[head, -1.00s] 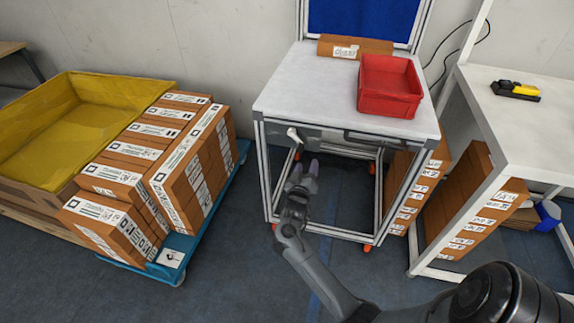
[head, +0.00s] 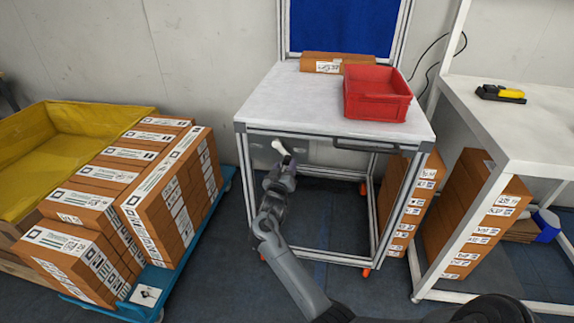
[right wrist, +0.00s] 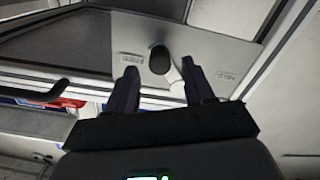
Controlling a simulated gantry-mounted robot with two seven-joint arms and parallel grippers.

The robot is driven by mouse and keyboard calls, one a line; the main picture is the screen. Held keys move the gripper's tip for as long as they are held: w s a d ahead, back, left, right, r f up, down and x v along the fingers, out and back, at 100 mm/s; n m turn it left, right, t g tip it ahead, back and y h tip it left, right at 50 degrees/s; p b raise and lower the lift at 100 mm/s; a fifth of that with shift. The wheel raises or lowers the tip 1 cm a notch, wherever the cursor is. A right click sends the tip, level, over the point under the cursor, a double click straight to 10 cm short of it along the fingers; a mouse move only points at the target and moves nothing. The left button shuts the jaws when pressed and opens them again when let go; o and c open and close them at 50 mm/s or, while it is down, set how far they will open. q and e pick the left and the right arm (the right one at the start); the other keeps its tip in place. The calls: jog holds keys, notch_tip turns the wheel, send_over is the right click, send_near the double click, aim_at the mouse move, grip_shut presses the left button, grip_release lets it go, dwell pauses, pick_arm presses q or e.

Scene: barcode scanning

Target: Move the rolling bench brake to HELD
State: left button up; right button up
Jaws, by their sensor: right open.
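The rolling bench (head: 335,105) has a white top and a metal frame. Its brake lever (head: 279,146) sits on the front under the top's left part, its pale handle tilted. My right gripper (head: 285,163) is open just below the lever. In the right wrist view its fingers (right wrist: 160,82) stand either side of the knob and shaft; contact is unclear. My left gripper is out of view.
A red bin (head: 376,95) and a brown box (head: 322,63) stand on the bench. A dark handle bar (head: 365,146) runs along its front right. A blue cart (head: 140,300) with stacked cartons is at left; a white table (head: 525,125) is at right.

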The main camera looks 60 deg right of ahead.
aim_at(286, 162)
jog(key=shift+b+x, duration=0.7)
jog(key=shift+x, duration=1.55)
jog(key=shift+c, duration=0.3)
